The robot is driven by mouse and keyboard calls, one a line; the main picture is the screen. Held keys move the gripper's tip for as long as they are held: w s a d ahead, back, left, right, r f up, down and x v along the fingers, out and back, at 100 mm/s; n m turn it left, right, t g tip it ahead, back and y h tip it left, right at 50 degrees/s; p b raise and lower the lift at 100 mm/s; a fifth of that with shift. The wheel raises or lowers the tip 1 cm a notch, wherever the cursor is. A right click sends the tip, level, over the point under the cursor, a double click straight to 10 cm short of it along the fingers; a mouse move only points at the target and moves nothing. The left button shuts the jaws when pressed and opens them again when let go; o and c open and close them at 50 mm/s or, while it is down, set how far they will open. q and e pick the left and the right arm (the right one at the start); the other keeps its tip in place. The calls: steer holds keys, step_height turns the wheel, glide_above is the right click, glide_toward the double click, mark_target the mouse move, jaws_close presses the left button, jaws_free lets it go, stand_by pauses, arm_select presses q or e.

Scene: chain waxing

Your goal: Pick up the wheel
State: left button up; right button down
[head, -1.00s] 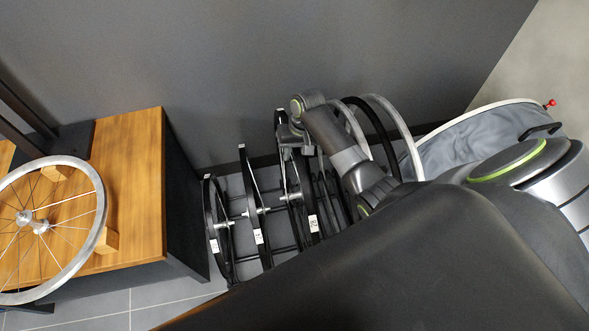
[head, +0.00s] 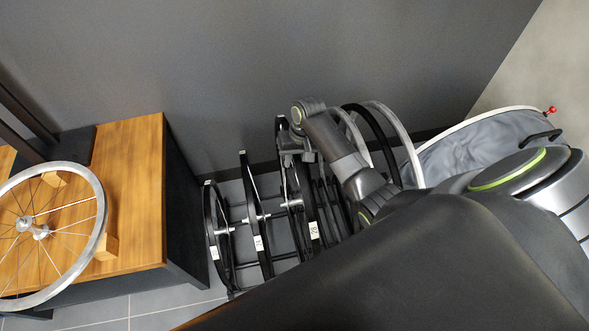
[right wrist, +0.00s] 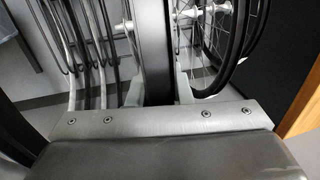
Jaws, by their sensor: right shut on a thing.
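Several dark-rimmed bicycle wheels stand upright in a row in the middle of the head view, the leftmost one (head: 208,220) and the one beside it (head: 250,200) carrying white labels. My right gripper (head: 290,150) reaches down over the row from the right. It is shut on the wide black rim of a wheel (right wrist: 153,45), which stands between the two fingers in the right wrist view. In the head view this wheel is partly hidden by my arm. My left gripper is not in view.
A silver-rimmed wheel (head: 97,225) lies over a wooden bench (head: 140,190) at left. More rims (head: 405,140) stand close on the right of my arm, near a grey fabric bin (head: 450,160). A dark wall (head: 300,50) rises behind the row.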

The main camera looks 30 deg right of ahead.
steer(key=shift+w+r, duration=0.1)
steer(key=shift+r+b, duration=0.3)
steer(key=shift+r, duration=0.1)
step_height(320, 180, up, 34)
steer(key=p, duration=2.6)
steer(key=shift+f, duration=0.25)
